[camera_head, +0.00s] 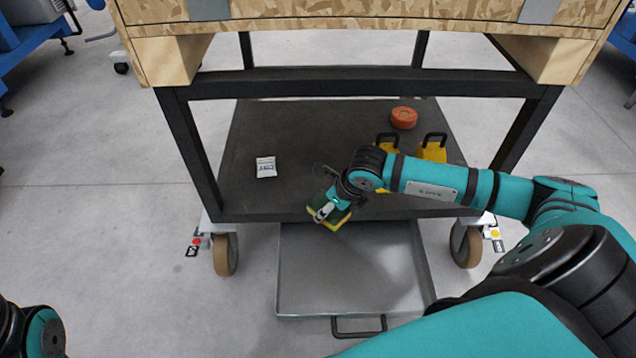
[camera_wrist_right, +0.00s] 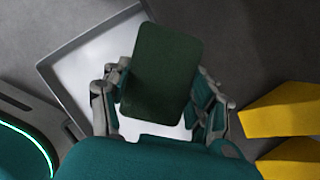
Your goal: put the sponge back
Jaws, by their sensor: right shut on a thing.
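A sponge (camera_head: 337,219), green and yellow, is held by my right gripper (camera_head: 324,211) above the cart's lower shelf near its front edge. In the right wrist view the sponge's dark green face (camera_wrist_right: 166,75) fills the space between the fingers of my right gripper (camera_wrist_right: 163,103), which is shut on it. A grey metal tray (camera_head: 300,296) with a black front handle lies low in front of the shelf, partly under it; its rim also shows in the right wrist view (camera_wrist_right: 88,42). My left gripper is not in view; only part of my left arm shows at lower left.
The dark cart shelf (camera_head: 300,140) holds a white packet (camera_head: 266,167), an orange-red round roll (camera_head: 404,117) and yellow objects with black handles (camera_head: 433,152), partly behind my right arm. A wooden crate (camera_head: 370,30) sits above. Cart legs and wheels (camera_head: 225,253) flank the tray.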

